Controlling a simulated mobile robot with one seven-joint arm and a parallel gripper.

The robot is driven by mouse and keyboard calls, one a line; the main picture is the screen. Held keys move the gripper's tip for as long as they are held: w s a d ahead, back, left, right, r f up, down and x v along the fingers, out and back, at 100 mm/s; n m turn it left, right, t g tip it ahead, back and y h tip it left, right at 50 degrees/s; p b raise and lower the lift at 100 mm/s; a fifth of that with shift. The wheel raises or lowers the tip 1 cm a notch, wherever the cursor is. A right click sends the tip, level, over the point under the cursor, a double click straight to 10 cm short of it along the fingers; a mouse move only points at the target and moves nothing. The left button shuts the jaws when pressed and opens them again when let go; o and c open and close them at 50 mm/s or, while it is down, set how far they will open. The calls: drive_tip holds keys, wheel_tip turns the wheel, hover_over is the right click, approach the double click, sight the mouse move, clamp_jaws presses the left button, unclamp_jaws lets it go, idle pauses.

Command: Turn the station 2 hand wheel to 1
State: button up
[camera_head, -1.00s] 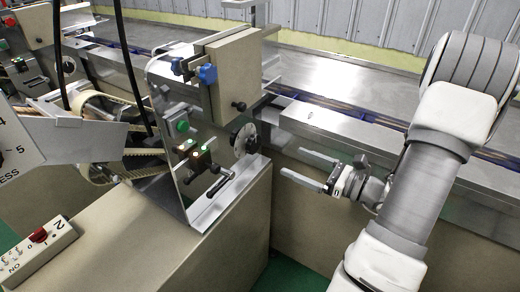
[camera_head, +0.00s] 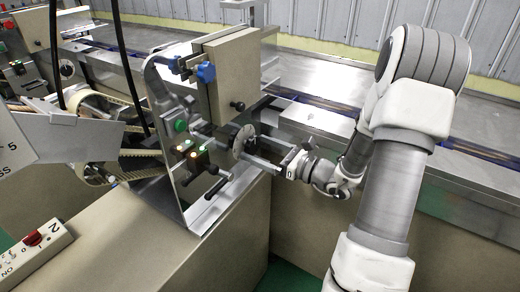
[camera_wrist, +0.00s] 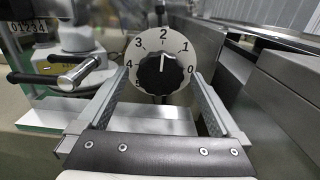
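The hand wheel is a black knob (camera_wrist: 157,74) on a pale round dial (camera_wrist: 183,72) numbered 0 to 5. The knob's white mark points up at about 2 in the wrist view. In the head view the dial (camera_head: 242,141) faces right on the side of the machine, and the gripper's fingers reach toward it. My gripper (camera_wrist: 160,77) is open in the wrist view, with one finger to each side of the dial and nothing between the finger pads nearer the palm. Whether the fingertips touch the knob or dial cannot be told.
A crank with a metal handle (camera_wrist: 79,73) stands left of the fingers; its black bar (camera_head: 217,187) shows in the head view. A beige block (camera_head: 233,75) with blue knobs is above the dial. A control box (camera_head: 36,246) marked 2 is at lower left. A metal conveyor bed (camera_head: 330,85) runs behind.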

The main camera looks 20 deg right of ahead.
drive_tip(key=c, duration=1.3)
drive_tip(key=shift+r+p, duration=0.1)
drive_tip(key=shift+p, duration=0.3)
drive_tip(key=m+p, duration=0.2)
drive_tip(key=p, duration=0.1)
drive_tip(key=shift+r+m+p, duration=0.2)
drive_tip(key=shift+m+p, duration=0.15)
drive_tip(key=shift+m, duration=0.05)
drive_tip(key=m+p, duration=0.5)
drive_tip(key=p, duration=0.1)
drive_tip(key=shift+s+p, duration=0.1)
drive_tip(key=shift+p, duration=0.25)
drive_tip(key=m+p, duration=0.4)
drive_tip(key=m, duration=0.1)
drive_tip(key=shift+a+f+m+p, duration=0.1)
drive_tip(key=shift+f+m+p, duration=0.1)
drive_tip(key=shift+m+p, duration=1.8)
drive_tip(key=shift+m, duration=0.3)
